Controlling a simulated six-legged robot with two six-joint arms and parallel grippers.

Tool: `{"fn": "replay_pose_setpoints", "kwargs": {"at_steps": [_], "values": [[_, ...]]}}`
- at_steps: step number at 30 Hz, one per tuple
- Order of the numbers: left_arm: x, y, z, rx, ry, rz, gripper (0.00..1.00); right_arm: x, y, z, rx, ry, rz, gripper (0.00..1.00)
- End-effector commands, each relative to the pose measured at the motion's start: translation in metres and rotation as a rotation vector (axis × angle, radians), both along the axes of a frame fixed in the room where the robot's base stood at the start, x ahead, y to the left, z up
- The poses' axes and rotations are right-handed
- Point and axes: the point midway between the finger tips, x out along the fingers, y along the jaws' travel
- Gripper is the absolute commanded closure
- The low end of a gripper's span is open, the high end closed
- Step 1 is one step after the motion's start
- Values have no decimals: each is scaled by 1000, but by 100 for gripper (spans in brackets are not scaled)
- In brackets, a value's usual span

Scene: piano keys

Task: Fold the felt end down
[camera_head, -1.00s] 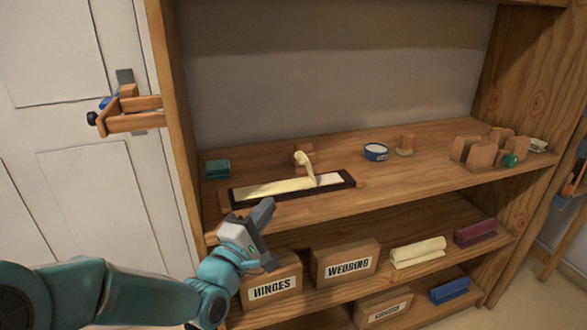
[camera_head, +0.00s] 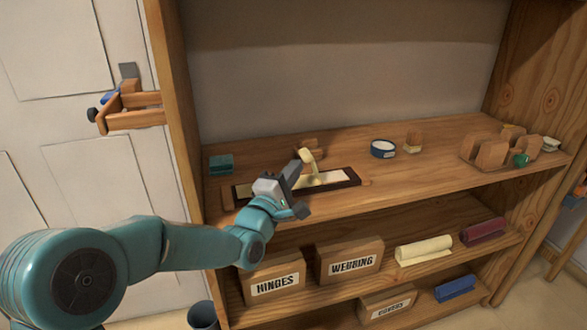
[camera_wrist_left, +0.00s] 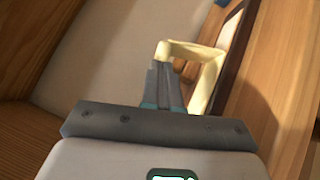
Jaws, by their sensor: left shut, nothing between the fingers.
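The cream felt strip (camera_head: 325,178) lies along a dark-edged board (camera_head: 350,183) on the upper shelf. Its raised end (camera_head: 307,160) stands up in a bent curl near the board's middle. My left gripper (camera_head: 294,168) is shut and empty, in front of the board, and hides part of the strip. In the left wrist view the closed fingers (camera_wrist_left: 160,82) point at the bent felt end (camera_wrist_left: 206,75), just below and left of its bend. I cannot tell whether they touch it. My right gripper is not in view.
A green block (camera_head: 221,163) is left of the board. A round blue-and-white tin (camera_head: 383,149), a small wooden piece (camera_head: 412,142) and a wooden rack (camera_head: 490,152) stand to the right. Boxes (camera_head: 349,262) and rolled cloths (camera_head: 424,250) are on lower shelves.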

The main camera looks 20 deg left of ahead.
Motion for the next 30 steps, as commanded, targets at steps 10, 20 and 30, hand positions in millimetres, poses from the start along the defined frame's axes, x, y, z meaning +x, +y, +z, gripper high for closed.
{"fn": "replay_pose_setpoints", "kwargs": {"at_steps": [10, 20, 30], "values": [[5, -1, 1, 0, 0, 0, 100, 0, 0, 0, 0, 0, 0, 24], [7, -4, 8, 48, 31, 0, 100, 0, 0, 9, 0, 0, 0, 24], [18, -20, 30, 257, 174, -2, 100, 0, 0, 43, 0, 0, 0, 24]]}}
